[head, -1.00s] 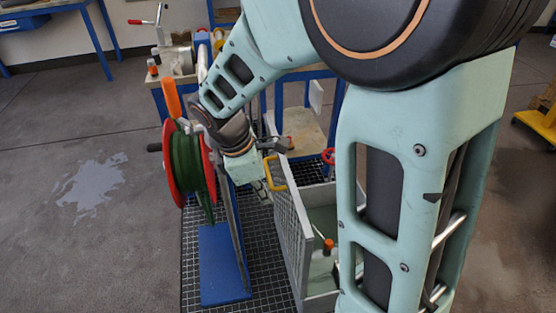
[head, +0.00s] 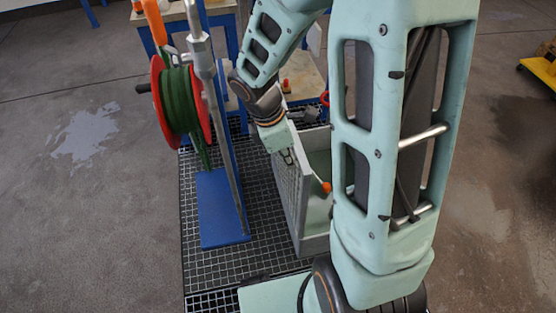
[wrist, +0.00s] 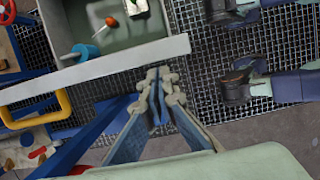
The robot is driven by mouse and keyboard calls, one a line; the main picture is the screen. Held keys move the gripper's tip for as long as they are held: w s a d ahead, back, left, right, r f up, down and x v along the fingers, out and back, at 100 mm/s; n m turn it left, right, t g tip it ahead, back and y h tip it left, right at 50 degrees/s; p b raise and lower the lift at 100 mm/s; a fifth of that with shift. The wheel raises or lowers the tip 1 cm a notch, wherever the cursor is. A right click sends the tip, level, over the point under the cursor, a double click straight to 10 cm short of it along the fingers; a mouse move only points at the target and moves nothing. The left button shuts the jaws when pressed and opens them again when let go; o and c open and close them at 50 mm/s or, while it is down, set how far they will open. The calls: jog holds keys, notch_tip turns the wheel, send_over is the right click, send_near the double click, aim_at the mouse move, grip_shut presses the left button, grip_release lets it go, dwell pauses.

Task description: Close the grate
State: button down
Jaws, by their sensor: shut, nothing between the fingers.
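A grey mesh panel (head: 291,192), apparently the grate, stands upright along the left side of a grey open box (head: 315,243). In the wrist view a pale straight edge (wrist: 115,60) crosses above my fingers, with a yellow handle (wrist: 38,108) at its left end. The handle is hidden in the head view. My gripper (head: 288,157) is at the panel's far upper part, on its left side. In the wrist view my gripper (wrist: 155,82) is shut and empty, its tips just below the pale edge. Whether they touch it, I cannot tell.
A red-and-green hose reel (head: 182,105) and a blue stand plate (head: 220,208) are left of the panel. An orange-tipped item (head: 327,187) and a blue piece (wrist: 82,52) are in the box. Floor grating (head: 262,225) lies between stand and box.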

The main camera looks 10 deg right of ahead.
jog(key=shift+d, duration=0.3)
